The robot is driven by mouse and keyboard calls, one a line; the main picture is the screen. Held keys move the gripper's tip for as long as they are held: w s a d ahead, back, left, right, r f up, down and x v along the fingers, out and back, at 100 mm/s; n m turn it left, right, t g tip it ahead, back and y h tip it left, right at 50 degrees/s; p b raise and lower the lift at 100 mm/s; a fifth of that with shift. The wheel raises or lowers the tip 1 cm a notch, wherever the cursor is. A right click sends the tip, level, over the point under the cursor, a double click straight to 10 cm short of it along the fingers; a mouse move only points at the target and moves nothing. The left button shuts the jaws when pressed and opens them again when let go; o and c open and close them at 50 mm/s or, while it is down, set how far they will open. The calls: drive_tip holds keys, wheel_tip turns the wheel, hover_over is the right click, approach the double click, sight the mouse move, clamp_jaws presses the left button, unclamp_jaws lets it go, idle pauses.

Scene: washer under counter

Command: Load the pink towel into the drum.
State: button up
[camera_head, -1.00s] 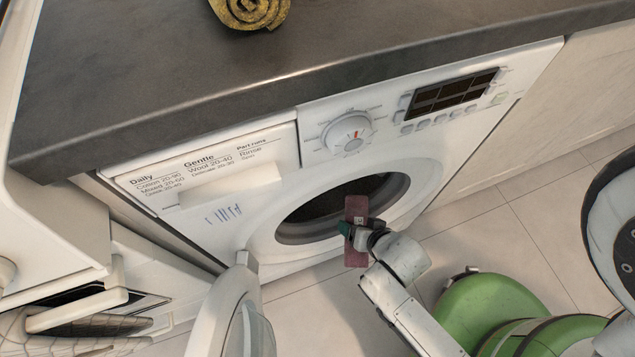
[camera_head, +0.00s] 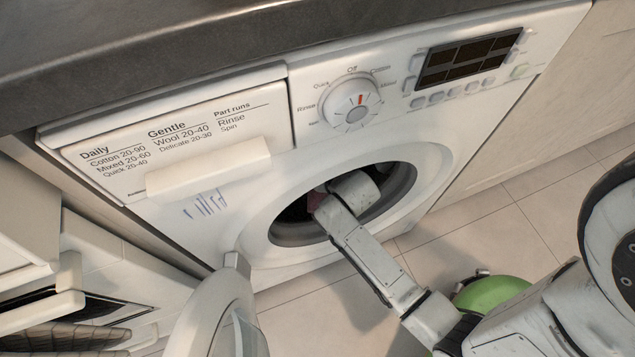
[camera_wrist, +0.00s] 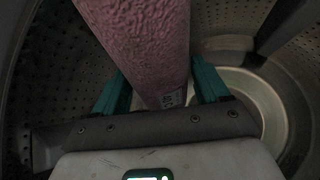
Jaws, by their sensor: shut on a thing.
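The pink towel (camera_wrist: 142,45) is a rolled bundle with a small label, seen close up in the wrist view. My gripper (camera_wrist: 158,85) is shut on it, with a teal finger on each side. The perforated metal wall of the drum (camera_wrist: 50,75) surrounds the towel and gripper. In the head view, my arm reaches through the round opening of the drum (camera_head: 292,222). Only a small dark pink patch of the towel (camera_head: 315,202) shows there, and my gripper is hidden behind my wrist. The washer door (camera_head: 215,310) stands open at lower left.
The washer (camera_head: 225,245) sits under a dark counter (camera_head: 150,50). Its detergent drawer (camera_head: 205,165) is closed. White cabinet fronts with handles stand at the left.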

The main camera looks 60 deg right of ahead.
drive_tip(key=shift+w+d+f+b, duration=0.2)
drive_tip(key=shift+w+f+b, duration=0.1)
drive_tip(key=shift+f, duration=0.4)
drive_tip(key=shift+w+d+f+b, duration=0.15)
drive_tip(key=shift+w+f+b, duration=0.15)
drive_tip(key=shift+f, duration=0.35)
drive_tip(key=shift+w+d+r, duration=0.1)
drive_tip(key=shift+r, duration=0.1)
drive_tip(key=g, duration=0.1)
drive_tip(key=w+g+y, duration=0.1)
drive_tip(key=shift+d+g+y+b, duration=0.15)
drive_tip(key=shift+g+y+b, duration=0.15)
drive_tip(key=shift+g+b, duration=0.1)
drive_tip(key=shift+s+f+b, duration=0.2)
drive_tip(key=shift+f+b, duration=0.5)
drive_tip(key=shift+f, duration=0.65)
drive_tip(key=shift+f, duration=0.6)
drive_tip(key=o, duration=1.2)
